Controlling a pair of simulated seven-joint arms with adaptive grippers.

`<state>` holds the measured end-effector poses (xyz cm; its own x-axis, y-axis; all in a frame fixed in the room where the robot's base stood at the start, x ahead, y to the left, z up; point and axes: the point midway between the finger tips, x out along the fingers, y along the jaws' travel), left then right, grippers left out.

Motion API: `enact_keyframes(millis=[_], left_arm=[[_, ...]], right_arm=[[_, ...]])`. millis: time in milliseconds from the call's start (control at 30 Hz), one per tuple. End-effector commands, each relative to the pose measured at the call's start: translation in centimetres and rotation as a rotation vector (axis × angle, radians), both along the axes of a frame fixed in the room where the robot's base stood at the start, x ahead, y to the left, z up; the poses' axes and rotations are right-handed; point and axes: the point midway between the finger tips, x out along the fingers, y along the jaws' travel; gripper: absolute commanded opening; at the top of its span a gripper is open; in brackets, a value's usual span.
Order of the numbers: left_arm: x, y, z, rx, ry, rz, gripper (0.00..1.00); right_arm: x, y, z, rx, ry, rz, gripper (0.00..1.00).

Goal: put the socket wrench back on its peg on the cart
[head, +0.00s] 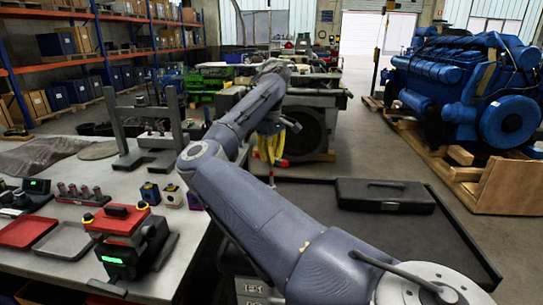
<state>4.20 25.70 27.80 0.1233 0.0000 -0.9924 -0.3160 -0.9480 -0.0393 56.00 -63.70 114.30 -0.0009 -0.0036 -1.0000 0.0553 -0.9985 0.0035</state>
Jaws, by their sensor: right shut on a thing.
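My right arm reaches in from the lower right, bends at the left and extends over the far edge of the dark-topped cart (345,235). My right gripper (277,128) is small and partly hidden by its own wrist, pointing down near the cart's far left corner. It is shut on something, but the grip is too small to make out. A thin upright piece (272,179) shows below it, close to the cart top; I cannot tell for certain that it is the socket wrench. The peg is not discernible. My left gripper is out of view.
A closed black case (385,196) lies on the cart's far right. A grey workbench (105,195) at left holds red and grey trays and several tools. A blue engine (465,85) stands back right. The cart's middle is clear.

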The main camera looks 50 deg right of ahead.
Motion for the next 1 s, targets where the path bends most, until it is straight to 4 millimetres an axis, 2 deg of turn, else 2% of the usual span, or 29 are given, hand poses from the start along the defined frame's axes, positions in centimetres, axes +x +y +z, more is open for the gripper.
enact_keyframes(millis=[367, 667, 700, 800, 900, 1000], left_arm=[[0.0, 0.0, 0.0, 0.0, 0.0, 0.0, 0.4], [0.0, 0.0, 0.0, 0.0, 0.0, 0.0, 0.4], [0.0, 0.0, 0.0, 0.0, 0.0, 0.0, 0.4], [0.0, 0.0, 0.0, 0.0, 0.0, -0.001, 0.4], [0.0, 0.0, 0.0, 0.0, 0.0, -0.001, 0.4], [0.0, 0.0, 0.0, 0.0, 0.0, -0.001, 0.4]], right_arm=[[0.0, 0.0, -1.2, -0.001, 0.001, -0.001, 0.0], [0.0, 0.0, -1.4, 0.0, 0.0, 0.0, 0.0], [0.0, 0.0, -1.4, 0.0, 0.0, 0.0, 0.17], [0.0, 0.0, -1.4, 0.0, 0.0, 0.0, 0.28], [0.0, 0.0, -1.4, 0.0, 0.0, 0.0, 0.38], [0.0, 0.0, -1.4, 0.0, 0.0, 0.0, 0.38]])
